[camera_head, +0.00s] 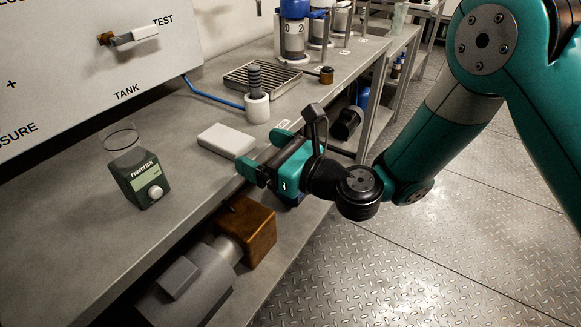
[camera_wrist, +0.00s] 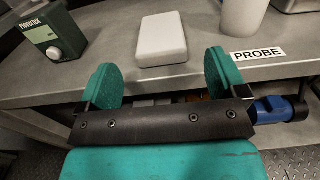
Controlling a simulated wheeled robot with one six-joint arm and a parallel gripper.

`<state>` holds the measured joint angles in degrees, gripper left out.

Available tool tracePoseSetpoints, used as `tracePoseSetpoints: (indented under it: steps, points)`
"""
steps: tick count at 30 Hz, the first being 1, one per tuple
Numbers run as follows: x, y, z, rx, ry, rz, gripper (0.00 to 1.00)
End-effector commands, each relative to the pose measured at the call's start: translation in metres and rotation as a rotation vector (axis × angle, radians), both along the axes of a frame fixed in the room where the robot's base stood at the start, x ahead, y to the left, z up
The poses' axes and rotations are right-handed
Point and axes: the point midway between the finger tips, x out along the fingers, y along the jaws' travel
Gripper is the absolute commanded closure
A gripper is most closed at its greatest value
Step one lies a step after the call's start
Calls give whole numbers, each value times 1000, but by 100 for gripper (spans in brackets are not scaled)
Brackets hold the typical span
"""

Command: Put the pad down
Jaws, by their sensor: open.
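The pad is a white rounded block (camera_head: 226,140) lying flat on the grey bench top near its front edge. It also shows in the wrist view (camera_wrist: 162,40), just beyond the fingertips. My gripper (camera_head: 262,160) is at the bench's front edge, beside the pad and apart from it. In the wrist view its two teal fingers (camera_wrist: 160,78) are spread wide with nothing between them. No part of the pad is hidden in the wrist view.
A dark green meter (camera_head: 138,178) stands left of the pad. A white cup holding a dark ribbed rod (camera_head: 257,107) stands behind it, near a PROBE label (camera_wrist: 258,54). A drain grate (camera_head: 262,77) lies farther back. Pump parts (camera_head: 190,280) sit on the shelf below.

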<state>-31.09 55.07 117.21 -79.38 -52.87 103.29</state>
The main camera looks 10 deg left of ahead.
Motion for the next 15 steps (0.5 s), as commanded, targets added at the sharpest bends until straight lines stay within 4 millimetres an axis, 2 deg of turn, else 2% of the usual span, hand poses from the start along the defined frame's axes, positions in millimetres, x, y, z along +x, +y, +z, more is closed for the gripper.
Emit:
tracePoseSetpoints:
  steps: [1,2,15]
  points:
    - [-3,-12,-10,2,-1,-5,9]
    - [-6,-18,-10,2,-2,-4,9]
    - [-22,-54,-3,3,-5,-2,9]
